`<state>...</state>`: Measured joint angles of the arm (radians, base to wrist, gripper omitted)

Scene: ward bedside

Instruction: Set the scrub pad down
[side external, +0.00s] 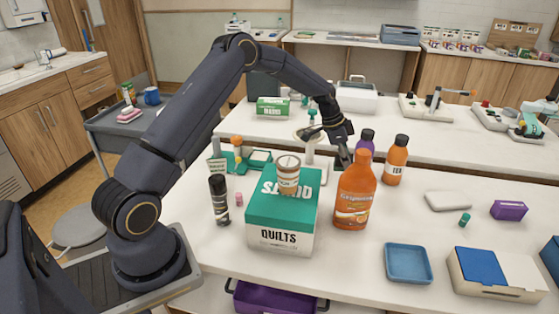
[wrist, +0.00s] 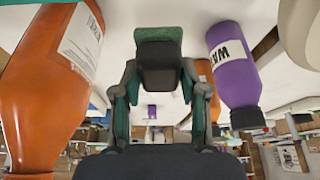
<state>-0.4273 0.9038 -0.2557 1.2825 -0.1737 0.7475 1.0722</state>
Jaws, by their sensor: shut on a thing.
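My gripper (side external: 343,155) is low over the table, just behind and left of the large orange bottle (side external: 354,190). In the wrist view my gripper (wrist: 160,85) has its two fingers closed on the sides of a dark block with a green edge, the scrub pad (wrist: 158,55). In the side view I cannot make out the pad; the bottle and fingers crowd that spot. I cannot tell whether the pad touches the table.
The wrist view appears upside down, with the orange bottle (wrist: 40,95) and purple bottle (wrist: 232,70) flanking my gripper. A smaller orange bottle (side external: 396,160) stands right. A blue tray (side external: 408,263) sits in front.

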